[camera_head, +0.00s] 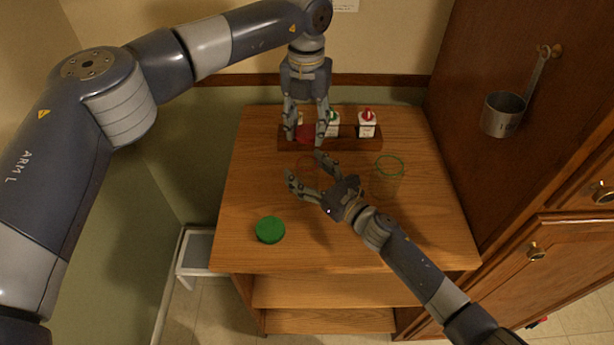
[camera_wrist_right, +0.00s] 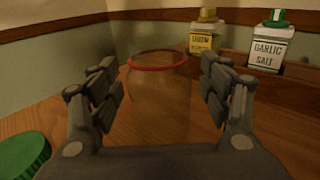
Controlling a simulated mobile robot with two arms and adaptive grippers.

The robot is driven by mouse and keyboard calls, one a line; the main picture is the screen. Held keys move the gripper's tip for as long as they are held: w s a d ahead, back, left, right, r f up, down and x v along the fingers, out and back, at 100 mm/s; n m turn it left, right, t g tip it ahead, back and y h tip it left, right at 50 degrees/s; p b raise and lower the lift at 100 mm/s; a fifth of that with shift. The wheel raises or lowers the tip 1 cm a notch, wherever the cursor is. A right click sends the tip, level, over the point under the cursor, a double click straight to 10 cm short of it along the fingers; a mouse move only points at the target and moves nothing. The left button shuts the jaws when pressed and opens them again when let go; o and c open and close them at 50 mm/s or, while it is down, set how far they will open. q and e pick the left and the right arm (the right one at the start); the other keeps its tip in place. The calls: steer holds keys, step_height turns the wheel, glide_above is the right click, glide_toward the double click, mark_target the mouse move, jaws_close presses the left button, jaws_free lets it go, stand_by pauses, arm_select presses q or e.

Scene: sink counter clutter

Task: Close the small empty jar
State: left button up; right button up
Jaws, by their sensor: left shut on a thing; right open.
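The small jar is clear and empty with a red rim (camera_head: 307,161); it stands upright on the wooden counter and also shows in the right wrist view (camera_wrist_right: 160,98). My left gripper (camera_head: 305,136) is shut on a red lid (camera_head: 307,132), held just behind the jar in the head view. The lid is not visible in the right wrist view. My right gripper (camera_head: 304,166) is open, with its fingers on either side of the small jar. The wrist view shows gaps between the fingers and the glass. In the head view the jar is faint and partly hidden.
A larger clear jar with a green rim (camera_head: 389,177) stands to the right, behind my right wrist. A green lid (camera_head: 270,230) lies at the front left. A wooden rack (camera_head: 350,143) with spice bottles (camera_head: 367,124) stands at the back. A metal cup (camera_head: 502,115) hangs right.

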steer(key=c, duration=1.6)
arm_select(q)
steer(key=shift+f, duration=2.45)
steer(key=shift+f, duration=0.9)
steer(key=shift+f, duration=0.6)
arm_select(e)
jaws_close()
